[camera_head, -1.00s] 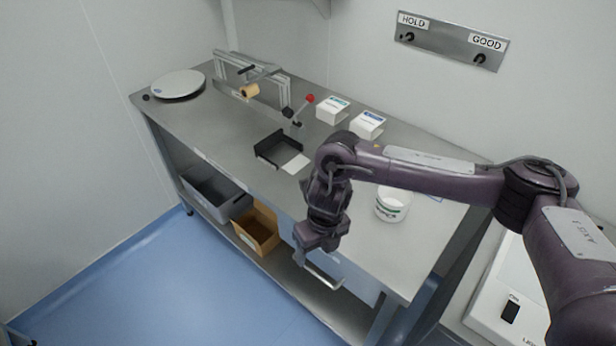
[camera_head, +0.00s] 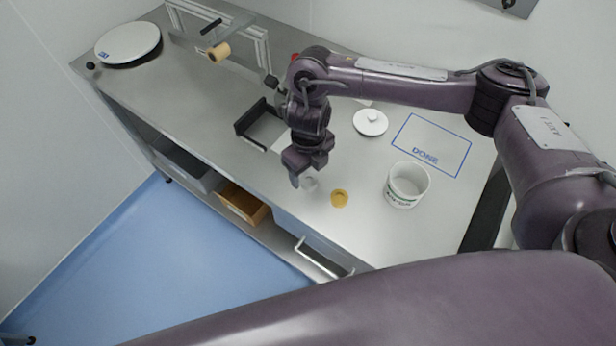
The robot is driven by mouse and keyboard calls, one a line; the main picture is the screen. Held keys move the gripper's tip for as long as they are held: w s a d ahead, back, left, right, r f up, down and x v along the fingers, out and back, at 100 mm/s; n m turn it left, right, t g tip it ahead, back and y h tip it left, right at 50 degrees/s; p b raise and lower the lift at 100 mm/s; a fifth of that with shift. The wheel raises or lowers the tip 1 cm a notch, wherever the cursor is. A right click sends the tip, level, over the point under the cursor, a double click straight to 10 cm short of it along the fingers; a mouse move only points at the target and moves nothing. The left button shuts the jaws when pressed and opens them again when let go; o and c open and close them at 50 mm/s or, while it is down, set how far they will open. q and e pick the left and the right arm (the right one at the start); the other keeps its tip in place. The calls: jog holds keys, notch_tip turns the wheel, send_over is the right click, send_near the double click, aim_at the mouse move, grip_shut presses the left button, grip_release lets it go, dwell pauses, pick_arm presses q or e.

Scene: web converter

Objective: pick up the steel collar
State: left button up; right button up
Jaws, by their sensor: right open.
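A small grey, shiny round piece, which looks like the steel collar (camera_head: 310,184), lies on the steel bench top right by my right gripper's fingertips. It is small and partly blends with the bench. My right gripper (camera_head: 299,180) points down at it from above and is open; I cannot tell whether the fingers stand around the collar or beside it. A yellow, brass-like ring (camera_head: 340,198) lies just to the right of the collar. My left gripper is out of view.
A white tub (camera_head: 405,188) stands right of the rings, with a white knobbed lid (camera_head: 370,122) behind. A blue-outlined DONE area (camera_head: 433,143) is clear. A black tray (camera_head: 262,126) sits left of my gripper. A round white plate (camera_head: 128,43) is far left.

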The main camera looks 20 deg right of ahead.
aim_at(309, 180)
jog(key=f, duration=0.2)
jog(key=w+f, duration=0.1)
jog(key=shift+d+f+p, duration=0.25)
jog(key=shift+p, duration=0.05)
jog(key=shift+w+f+p, duration=0.1)
jog(key=shift+f+p, duration=0.2)
jog(key=shift+f, duration=0.65)
jog(key=c, duration=0.5)
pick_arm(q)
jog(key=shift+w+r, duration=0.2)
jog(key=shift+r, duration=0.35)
pick_arm(e)
jog(key=c, duration=0.7)
